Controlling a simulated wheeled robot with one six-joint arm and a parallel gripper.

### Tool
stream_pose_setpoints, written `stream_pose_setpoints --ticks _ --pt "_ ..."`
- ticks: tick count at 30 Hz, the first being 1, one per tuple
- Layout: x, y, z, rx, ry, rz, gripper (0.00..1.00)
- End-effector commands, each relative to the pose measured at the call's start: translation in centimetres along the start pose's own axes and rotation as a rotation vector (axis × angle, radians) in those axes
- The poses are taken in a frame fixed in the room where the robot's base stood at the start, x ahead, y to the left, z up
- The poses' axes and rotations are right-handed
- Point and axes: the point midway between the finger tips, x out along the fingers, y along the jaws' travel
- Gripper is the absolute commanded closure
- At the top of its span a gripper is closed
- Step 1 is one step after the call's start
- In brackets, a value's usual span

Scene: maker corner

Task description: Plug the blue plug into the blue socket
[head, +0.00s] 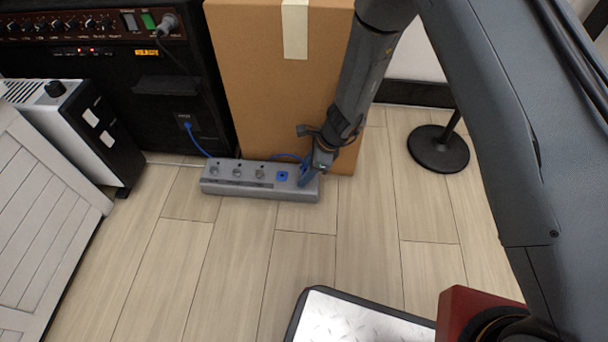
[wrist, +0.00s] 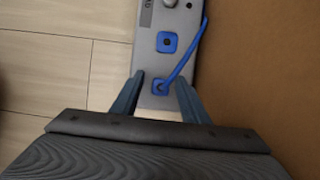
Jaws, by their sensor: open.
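A grey power strip (head: 235,187) lies on the floor in front of the cardboard box, and part of it shows in the wrist view (wrist: 148,60). The blue socket (head: 282,176) is near its right end; in the wrist view the blue socket (wrist: 167,43) looks empty. The blue plug (wrist: 160,88) is at the strip's end, with its blue cord running up and right past the socket. My gripper (head: 306,179) is over that end. In the wrist view my gripper (wrist: 160,82) is open, one finger on each side of the plug. In the head view, it hides the plug.
The cardboard box (head: 270,75) stands close behind the strip. A black amplifier (head: 150,85) is at the left, with a blue cord from its front. A round black stand base (head: 438,149) is at the right. The floor (head: 190,270) in front of the strip is clear.

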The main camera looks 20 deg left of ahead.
Motion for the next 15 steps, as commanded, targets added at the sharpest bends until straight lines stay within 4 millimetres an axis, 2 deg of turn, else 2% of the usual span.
stream_pose_setpoints --ticks 3,4,11,15 --pt "-0.02 0.00 -0.01 0.000 0.000 0.000 0.59" --pt "-0.02 0.00 -0.01 0.000 0.000 0.000 0.63" --pt "-0.03 0.00 -0.03 0.000 0.000 0.000 1.00" --pt "-0.03 0.00 -0.04 0.000 0.000 0.000 1.00"
